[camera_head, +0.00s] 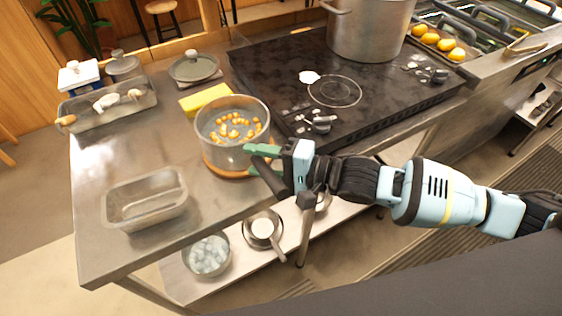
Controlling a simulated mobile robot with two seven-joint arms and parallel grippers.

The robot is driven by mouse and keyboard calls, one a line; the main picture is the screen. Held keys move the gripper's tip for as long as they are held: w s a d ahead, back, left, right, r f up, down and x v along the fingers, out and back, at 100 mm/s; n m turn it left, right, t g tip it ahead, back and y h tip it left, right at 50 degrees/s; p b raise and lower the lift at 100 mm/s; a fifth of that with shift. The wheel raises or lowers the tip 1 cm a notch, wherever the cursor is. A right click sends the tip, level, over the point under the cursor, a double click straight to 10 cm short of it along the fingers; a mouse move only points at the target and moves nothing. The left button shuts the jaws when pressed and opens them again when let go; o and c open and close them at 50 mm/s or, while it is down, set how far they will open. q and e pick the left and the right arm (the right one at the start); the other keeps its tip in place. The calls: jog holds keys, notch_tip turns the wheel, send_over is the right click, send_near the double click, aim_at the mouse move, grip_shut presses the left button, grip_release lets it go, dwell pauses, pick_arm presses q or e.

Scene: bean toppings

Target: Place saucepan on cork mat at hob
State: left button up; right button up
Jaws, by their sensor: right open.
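A steel saucepan (232,152) with orange bean-like pieces inside stands on the steel counter, left of the hob (345,90). A round orange-brown cork mat (228,172) shows under its base; the pot looks upright on it. My right gripper (258,158) is at the pot's right side, with its green-tipped fingers apart. One finger lies close against the pot wall; whether it touches I cannot tell. My left gripper is not in view.
A large stockpot (366,28) stands on the hob's back. A yellow sponge-like block (205,100), a lidded pan (194,68) and a utensil tray (108,103) are behind the saucepan. An empty metal tray (146,200) is at the front left. Bowls (207,254) sit on the lower shelf.

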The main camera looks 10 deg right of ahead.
jog(key=b+v, duration=0.1)
jog(key=v, duration=1.1)
